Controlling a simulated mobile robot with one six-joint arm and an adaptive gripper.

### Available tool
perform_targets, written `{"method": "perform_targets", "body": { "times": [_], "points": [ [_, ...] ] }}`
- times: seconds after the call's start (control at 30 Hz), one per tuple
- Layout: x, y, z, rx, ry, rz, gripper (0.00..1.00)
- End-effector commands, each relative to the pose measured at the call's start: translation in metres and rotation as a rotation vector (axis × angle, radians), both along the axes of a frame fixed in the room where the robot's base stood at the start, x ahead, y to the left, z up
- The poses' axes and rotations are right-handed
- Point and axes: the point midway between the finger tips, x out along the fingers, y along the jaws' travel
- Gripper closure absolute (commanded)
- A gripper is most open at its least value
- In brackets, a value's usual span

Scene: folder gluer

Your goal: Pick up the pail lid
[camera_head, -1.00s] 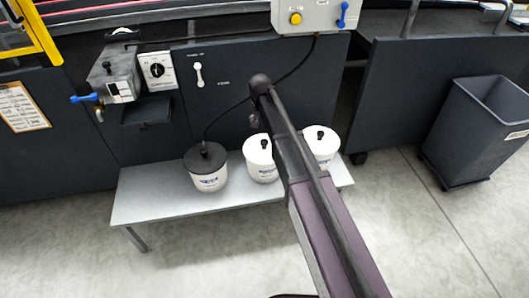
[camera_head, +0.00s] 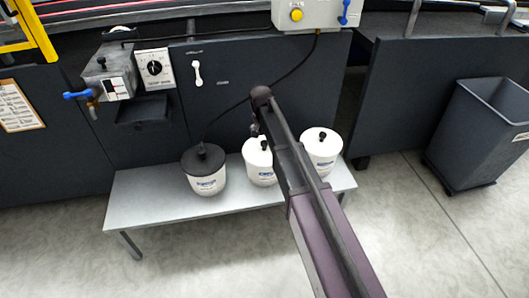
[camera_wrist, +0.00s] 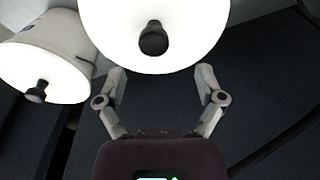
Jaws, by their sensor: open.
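Three white pails stand in a row on a low grey bench in the head view. The left pail has a black lid (camera_head: 203,157) with a black knob. The middle pail has a white lid (camera_head: 258,149) with a black knob; the arm partly covers this pail. The right pail also has a white lid (camera_head: 321,140) with a black knob. In the wrist view, my gripper (camera_wrist: 161,72) is open and empty. A white lid (camera_wrist: 185,50) with its black knob (camera_wrist: 153,40) lies just ahead between the finger directions. A second white-lidded pail (camera_wrist: 45,75) is at the left.
The grey bench (camera_head: 135,205) stands against dark machine panels (camera_head: 220,105). A black cable runs down behind the pails. A dark waste bin (camera_head: 480,130) stands at the right. The floor in front of the bench is clear.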

Motion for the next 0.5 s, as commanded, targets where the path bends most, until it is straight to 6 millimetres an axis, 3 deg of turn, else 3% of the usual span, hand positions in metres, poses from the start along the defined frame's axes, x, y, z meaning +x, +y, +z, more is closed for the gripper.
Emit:
{"method": "perform_targets", "body": {
  "times": [0.27, 0.5],
  "points": [
    [0.0, 0.0, -0.001, 0.0, 0.0, 0.0, 0.13],
    [0.0, -0.003, -0.013, 0.0, 0.0, 0.0, 0.13]
  ]
}}
